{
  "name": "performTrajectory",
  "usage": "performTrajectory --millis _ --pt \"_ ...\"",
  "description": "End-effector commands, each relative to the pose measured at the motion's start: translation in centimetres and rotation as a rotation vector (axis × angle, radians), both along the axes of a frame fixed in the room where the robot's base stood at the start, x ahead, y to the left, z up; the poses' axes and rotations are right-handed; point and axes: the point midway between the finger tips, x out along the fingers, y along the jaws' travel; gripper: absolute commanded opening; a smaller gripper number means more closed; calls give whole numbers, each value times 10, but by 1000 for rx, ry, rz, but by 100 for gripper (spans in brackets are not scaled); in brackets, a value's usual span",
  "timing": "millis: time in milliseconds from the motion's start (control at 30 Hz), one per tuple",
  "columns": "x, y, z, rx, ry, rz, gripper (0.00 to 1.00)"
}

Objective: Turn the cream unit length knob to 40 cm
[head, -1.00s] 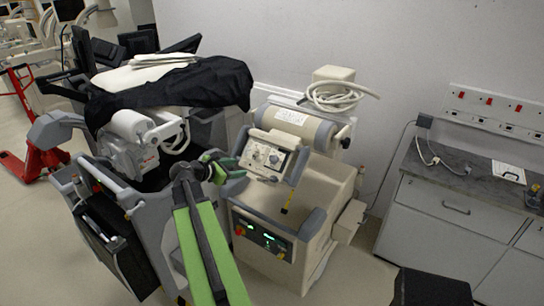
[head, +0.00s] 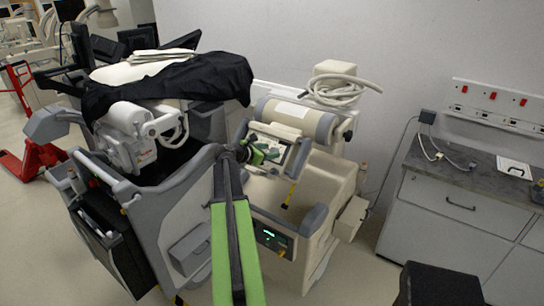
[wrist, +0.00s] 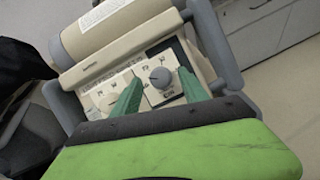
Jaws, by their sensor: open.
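The cream unit (head: 325,175) stands against the wall, with its control panel (head: 292,150) facing me on the upper front. In the wrist view the panel (wrist: 100,87) carries a round dark grey knob (wrist: 160,77) at its right and a smaller light knob (wrist: 93,113) at its left. The printing is too small to read, so I cannot tell the settings or which knob is the length knob. My gripper (head: 262,154) is in front of the panel. In the wrist view its green fingers (wrist: 160,92) are open, one on each side of the dark knob; contact cannot be told.
A grey cart (head: 185,215) partly covered with black cloth (head: 190,82) stands close on the left. The panel sits inside a grey handle frame (wrist: 213,45). A grey counter (head: 450,165) is at the right, a dark box (head: 435,287) at the front right. Floor between is clear.

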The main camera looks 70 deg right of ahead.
Motion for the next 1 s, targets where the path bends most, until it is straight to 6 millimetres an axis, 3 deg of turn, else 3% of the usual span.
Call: performTrajectory --millis 133,433,833,1000 --pt "-5 -14 -7 1 -1 -2 52" --pt "-7 -16 -6 1 -1 -1 52" --pt "-7 -16 -7 1 -1 -2 1" --pt "-8 -18 -7 1 -2 -4 0"
